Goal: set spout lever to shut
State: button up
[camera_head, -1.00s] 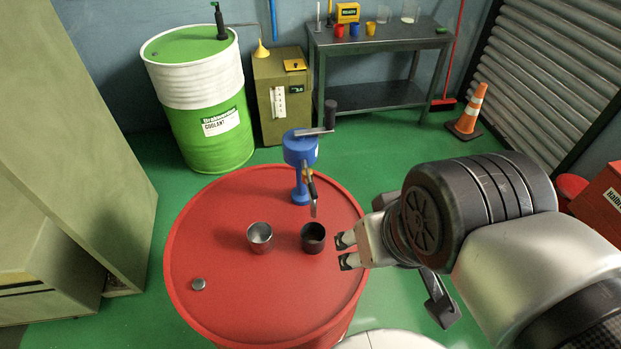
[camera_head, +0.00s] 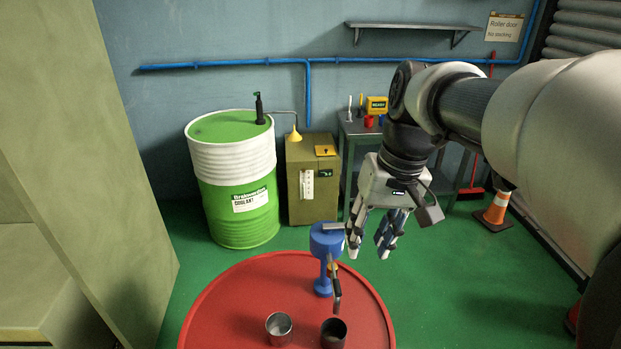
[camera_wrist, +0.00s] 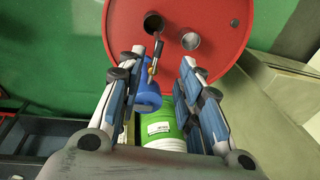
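A blue hand pump (camera_head: 325,243) stands on the red drum (camera_head: 210,300). Its grey spout (camera_head: 337,291) slopes down toward a dark cup (camera_head: 334,335). A small orange-yellow piece, seemingly the spout lever (camera_head: 332,268), sits where the spout leaves the pump; its exact setting is too small to tell. My gripper (camera_head: 368,254) is open and empty, pointing down, just right of the pump in the head view. In the wrist view the pump (camera_wrist: 148,96) and spout (camera_wrist: 156,57) show between the open fingers, nearer the left one. The crank's grip is hidden behind my gripper.
Behind are a green-and-white coolant drum (camera_head: 236,180), an olive cabinet (camera_head: 313,195) and a workbench. An orange cone (camera_head: 495,212) stands right. Green floor (camera_head: 450,280) is free right of the drum.

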jog(key=w, duration=0.4)
jog(key=g+b, duration=0.1)
jog(key=b, duration=0.4)
send_near(338, 286)
jog(key=shift+y, duration=0.3)
jog(key=f, duration=0.5)
jog(key=a+f, duration=0.1)
jog(key=f, duration=0.2)
grip_shut()
